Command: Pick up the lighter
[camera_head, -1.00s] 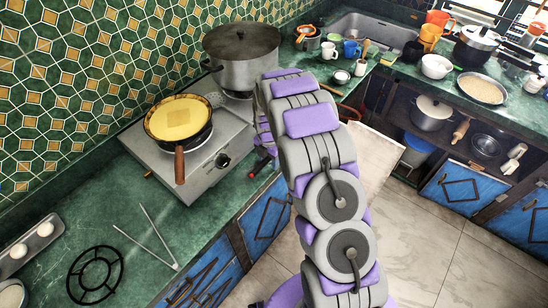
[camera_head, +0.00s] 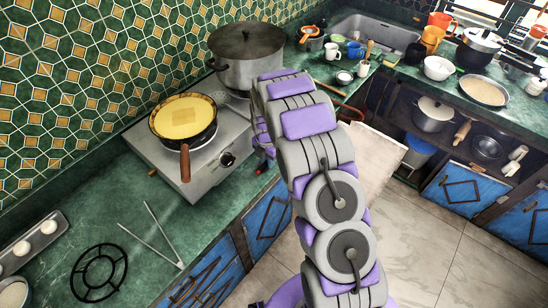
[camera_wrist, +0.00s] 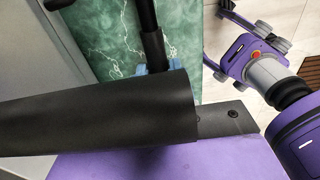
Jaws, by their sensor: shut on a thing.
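My gripper (camera_wrist: 155,74) shows in the wrist view over the green counter, with blue pads partly hidden behind a large black cylinder of my arm's end. It is shut on a thin dark rod (camera_wrist: 153,45), which I take to be the lighter; its outline is only partly visible. In the head view my arm hides most of the gripper. Only a small dark and red bit (camera_head: 259,171) shows beside the arm, near the front right corner of the stove, and I cannot tell what it belongs to.
Tongs (camera_head: 150,243) and a black ring trivet (camera_head: 98,272) lie on the green counter (camera_head: 100,215). Floor is clear at right.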

